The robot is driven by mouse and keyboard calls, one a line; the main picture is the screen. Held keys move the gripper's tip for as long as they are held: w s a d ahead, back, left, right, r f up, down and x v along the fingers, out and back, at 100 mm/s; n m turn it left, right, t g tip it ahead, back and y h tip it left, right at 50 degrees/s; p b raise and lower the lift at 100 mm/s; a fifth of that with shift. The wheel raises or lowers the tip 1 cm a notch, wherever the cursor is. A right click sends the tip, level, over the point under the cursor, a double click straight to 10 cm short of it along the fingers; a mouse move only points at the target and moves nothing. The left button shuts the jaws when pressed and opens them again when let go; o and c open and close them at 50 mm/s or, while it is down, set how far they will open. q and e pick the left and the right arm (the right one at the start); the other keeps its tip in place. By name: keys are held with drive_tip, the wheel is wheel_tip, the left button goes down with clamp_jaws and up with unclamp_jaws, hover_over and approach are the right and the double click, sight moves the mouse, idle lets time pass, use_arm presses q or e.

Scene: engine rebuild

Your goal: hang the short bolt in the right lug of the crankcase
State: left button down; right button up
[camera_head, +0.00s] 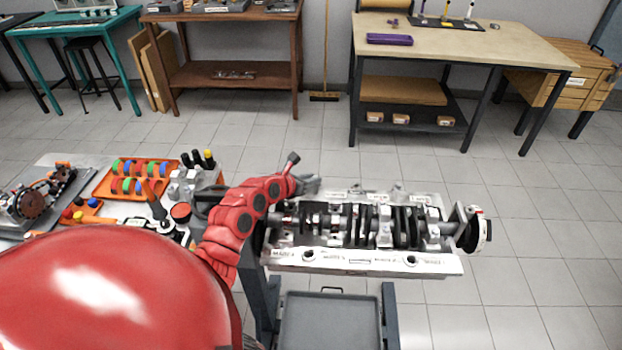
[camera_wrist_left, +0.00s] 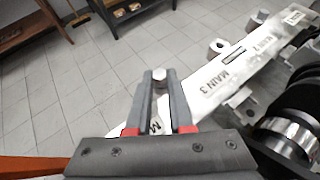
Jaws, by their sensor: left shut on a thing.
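The short bolt shows in the left wrist view as a small round grey head (camera_wrist_left: 158,74) between the fingertips of my left gripper (camera_wrist_left: 160,88). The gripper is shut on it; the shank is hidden. In the head view the left gripper (camera_head: 311,184) is at the far left corner of the crankcase (camera_head: 360,262), and the bolt cannot be made out. In the wrist view the crankcase rail (camera_wrist_left: 215,85) runs to the right of the fingers. A lug with a hole (camera_wrist_left: 218,46) stands out from its far side, apart from the bolt. I cannot tell which lug is the right one.
A crankshaft (camera_head: 372,225) lies in the crankcase, with a round flywheel end (camera_head: 478,232) at the right. A grey tray (camera_head: 330,322) sits below. A side table at left carries an orange rack (camera_head: 138,180) and tools. The floor beyond the crankcase is clear.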

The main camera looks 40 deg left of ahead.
use_arm(q)
drive_tip(key=shift+f+b, duration=0.5)
drive_tip(key=shift+f, duration=0.1)
drive_tip(key=c, duration=1)
unclamp_jaws()
drive_tip(key=shift+c, duration=0.2)
drive_tip(key=shift+r, duration=0.25)
drive_tip(key=shift+r+p, duration=0.55)
drive_tip(key=shift+r, duration=0.6)
drive_tip(key=shift+r, duration=0.1)
drive_tip(key=o, duration=0.6)
drive_tip(key=shift+c, duration=0.2)
